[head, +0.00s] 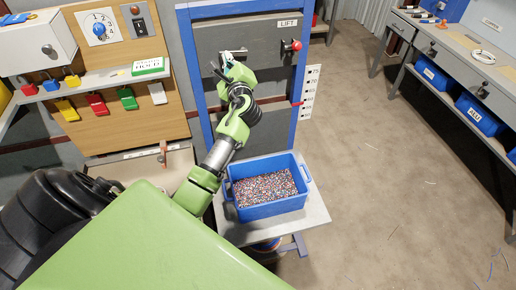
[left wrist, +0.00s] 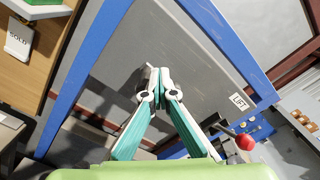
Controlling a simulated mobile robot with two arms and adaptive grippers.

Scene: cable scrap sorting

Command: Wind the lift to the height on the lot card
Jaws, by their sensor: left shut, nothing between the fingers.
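The lift has a blue frame (head: 299,75) around a grey panel marked LIFT (head: 262,45). Its crank with a red knob (head: 295,45) sits at the panel's upper right and shows in the left wrist view (left wrist: 245,142). A white height scale (head: 309,95) stands right of the frame, with a red pointer (head: 297,104) in its lower half; its numbers are too small to read surely. My left gripper (head: 222,62) is shut and empty in front of the panel, left of the crank and apart from it. I cannot pick out the lot card surely.
A blue crate of mixed granules (head: 247,212) stands on the grey platform (head: 316,210) below the lift. A wooden board (head: 140,122) with a dial (head: 99,28) and coloured tags is at left. A workbench (head: 455,65) with blue bins is at right. The floor between is mostly clear.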

